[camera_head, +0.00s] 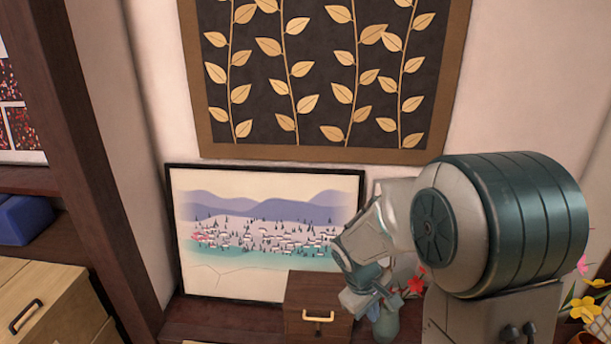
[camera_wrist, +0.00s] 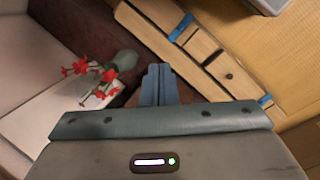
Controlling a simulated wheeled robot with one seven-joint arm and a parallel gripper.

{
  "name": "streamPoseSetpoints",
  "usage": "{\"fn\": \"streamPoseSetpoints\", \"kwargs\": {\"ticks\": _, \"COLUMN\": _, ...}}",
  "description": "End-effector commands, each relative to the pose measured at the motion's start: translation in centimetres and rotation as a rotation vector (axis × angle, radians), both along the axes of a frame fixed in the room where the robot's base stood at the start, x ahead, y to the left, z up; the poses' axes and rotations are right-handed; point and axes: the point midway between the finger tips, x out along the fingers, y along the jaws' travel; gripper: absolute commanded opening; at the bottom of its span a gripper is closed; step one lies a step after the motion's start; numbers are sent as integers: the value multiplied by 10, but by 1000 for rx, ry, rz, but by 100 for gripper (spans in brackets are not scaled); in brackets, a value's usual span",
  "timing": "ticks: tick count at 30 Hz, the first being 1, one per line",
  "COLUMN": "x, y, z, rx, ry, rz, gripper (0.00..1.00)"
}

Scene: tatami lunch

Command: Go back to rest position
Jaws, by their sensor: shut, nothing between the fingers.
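My gripper (camera_head: 362,302) hangs low at the centre right of the head view, at the end of my bent arm. It is in front of a grey-green vase and just right of a small brown drawer box (camera_head: 312,292). In the wrist view my gripper (camera_wrist: 158,72) has its two blue-grey fingers together, with nothing between them. The vase (camera_wrist: 126,62) with red flowers (camera_wrist: 80,68) shows just left of the fingers. I cannot tell whether the fingers touch the vase.
A black-framed landscape picture (camera_head: 265,282) leans on the wall behind the brown box. A wooden drawer cabinet (camera_head: 40,305) stands at the left beside a dark post (camera_head: 85,150). Yellow flowers (camera_head: 583,308) are at the right edge. In the wrist view, light wooden drawers (camera_wrist: 205,50) lie right of the fingers.

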Motion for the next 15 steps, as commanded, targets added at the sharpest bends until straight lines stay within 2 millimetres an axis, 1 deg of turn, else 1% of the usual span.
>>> {"fn": "streamPoseSetpoints", "kwargs": {"ticks": 1, "x": -9, "y": -3, "z": 39, "rx": 18, "ry": -30, "rz": -50, "gripper": 0}}
{"fn": "streamPoseSetpoints", "kwargs": {"ticks": 2, "x": -15, "y": -5, "z": 53, "rx": 29, "ry": -43, "rz": -79, "gripper": 0}}
{"fn": "streamPoseSetpoints", "kwargs": {"ticks": 3, "x": -22, "y": -7, "z": 71, "rx": 44, "ry": -60, "rz": -118, "gripper": 0}}
{"fn": "streamPoseSetpoints", "kwargs": {"ticks": 9, "x": -63, "y": -11, "z": 154, "rx": 135, "ry": -143, "rz": -304, "gripper": 0}}
{"fn": "streamPoseSetpoints", "kwargs": {"ticks": 11, "x": -76, "y": -11, "z": 177, "rx": 167, "ry": -168, "rz": -358, "gripper": 0}}
{"fn": "streamPoseSetpoints", "kwargs": {"ticks": 12, "x": -85, "y": -11, "z": 192, "rx": 187, "ry": -182, "rz": -391, "gripper": 0}}
{"fn": "streamPoseSetpoints", "kwargs": {"ticks": 15, "x": -105, "y": -10, "z": 225, "rx": 244, "ry": -220, "rz": -474, "gripper": 0}}
